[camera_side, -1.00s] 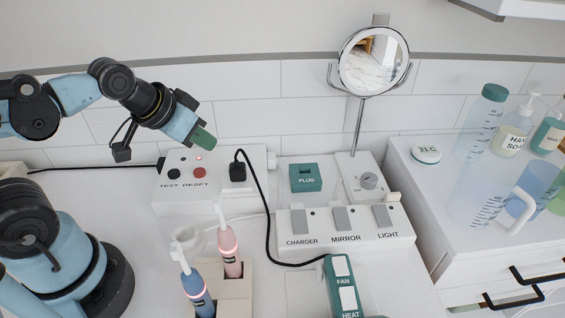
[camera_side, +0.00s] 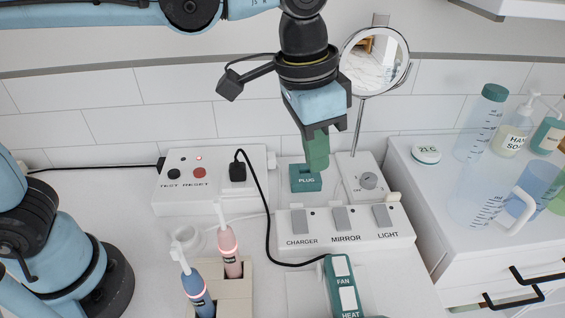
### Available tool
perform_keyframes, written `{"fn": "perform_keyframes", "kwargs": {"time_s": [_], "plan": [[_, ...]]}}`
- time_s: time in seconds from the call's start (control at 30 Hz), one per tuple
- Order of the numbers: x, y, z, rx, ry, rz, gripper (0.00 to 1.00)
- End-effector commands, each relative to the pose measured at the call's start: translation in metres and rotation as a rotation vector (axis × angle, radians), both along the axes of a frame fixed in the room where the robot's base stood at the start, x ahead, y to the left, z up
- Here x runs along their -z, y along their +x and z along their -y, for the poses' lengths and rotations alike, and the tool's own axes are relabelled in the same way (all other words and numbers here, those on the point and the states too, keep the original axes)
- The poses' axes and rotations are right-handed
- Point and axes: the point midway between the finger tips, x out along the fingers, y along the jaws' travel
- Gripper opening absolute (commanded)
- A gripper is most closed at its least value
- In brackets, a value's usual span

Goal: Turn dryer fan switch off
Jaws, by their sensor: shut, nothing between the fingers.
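The dryer handle (camera_side: 333,291) is green and lies at the bottom centre, cut off by the picture's lower edge. Its white fan switch (camera_side: 341,265) is marked FAN, and a second white switch (camera_side: 348,299) is marked HEAT. I cannot tell the fan switch's position. My gripper (camera_side: 317,165) points down with its green fingers shut and empty. In the picture it is above the dryer and overlaps the green PLUG block (camera_side: 306,182). I cannot tell whether it touches the block.
A white panel (camera_side: 345,242) carries CHARGER, MIRROR and LIGHT switches. A black cord (camera_side: 268,220) runs from the TEST/RESET box (camera_side: 205,205) to the dryer. Toothbrushes (camera_side: 229,250) stand left of it. A round mirror (camera_side: 374,60) and a dial (camera_side: 369,181) are at right.

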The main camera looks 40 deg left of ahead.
Motion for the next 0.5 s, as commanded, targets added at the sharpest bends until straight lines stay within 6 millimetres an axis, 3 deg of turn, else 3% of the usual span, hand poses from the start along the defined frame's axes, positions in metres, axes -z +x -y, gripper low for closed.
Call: {"fn": "perform_keyframes", "kwargs": {"time_s": [0.03, 0.2, 0.33, 0.5], "plan": [[-0.001, -0.003, 0.018, 0.041, 0.013, -0.023, 0.00], [-0.001, -0.015, 0.057, 0.138, 0.054, -0.087, 0.00], [0.000, -0.022, 0.074, 0.180, 0.074, -0.115, 0.00], [0.000, -0.026, 0.081, 0.199, 0.084, -0.128, 0.00]]}}
